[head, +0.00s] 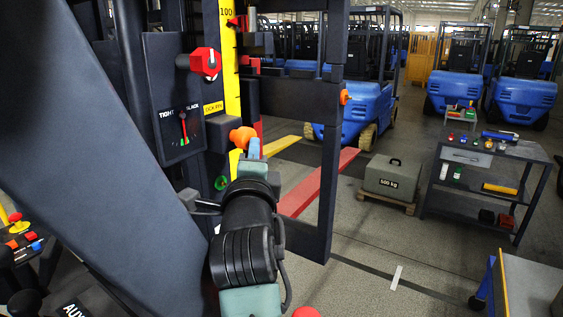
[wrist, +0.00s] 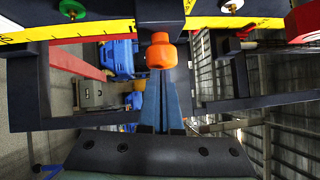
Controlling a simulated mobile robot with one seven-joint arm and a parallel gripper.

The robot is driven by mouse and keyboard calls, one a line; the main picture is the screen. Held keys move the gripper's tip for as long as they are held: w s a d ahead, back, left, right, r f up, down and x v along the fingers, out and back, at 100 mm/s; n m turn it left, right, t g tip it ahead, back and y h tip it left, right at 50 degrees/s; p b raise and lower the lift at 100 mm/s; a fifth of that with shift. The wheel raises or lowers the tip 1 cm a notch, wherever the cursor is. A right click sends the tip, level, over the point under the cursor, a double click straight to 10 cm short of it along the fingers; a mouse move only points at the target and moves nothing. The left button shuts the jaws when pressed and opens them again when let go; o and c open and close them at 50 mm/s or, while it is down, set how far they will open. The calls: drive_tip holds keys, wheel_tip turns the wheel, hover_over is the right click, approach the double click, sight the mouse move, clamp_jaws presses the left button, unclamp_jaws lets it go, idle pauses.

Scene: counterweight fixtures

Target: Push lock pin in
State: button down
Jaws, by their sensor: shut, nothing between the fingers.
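The lock pin has an orange knob (head: 241,135) on a dark block of the mast, beside a small yellow label (head: 213,107). In the wrist view the orange knob (wrist: 160,52) is at the top centre, on a dark block. My gripper (head: 254,146) has blue fingers, shut and empty, close to the right of the knob in the head view. In the wrist view my gripper (wrist: 160,78) points at the knob, with its tips right at the knob's lower edge. I cannot tell whether they touch it.
A tight/slack gauge (head: 183,128), a red knob (head: 205,62) and a green ring (head: 221,182) are on the mast nearby. A dark upright frame (head: 330,130) stands to the right. A 500 kg weight (head: 391,177) and a tool cart (head: 490,150) are farther right.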

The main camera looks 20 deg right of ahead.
drive_tip(key=shift+a+r, duration=0.1)
drive_tip(key=shift+a, duration=0.1)
wheel_tip(320, 180, up, 10)
drive_tip(key=b, duration=0.3)
drive_tip(key=shift+d, duration=0.2)
idle(0.4)
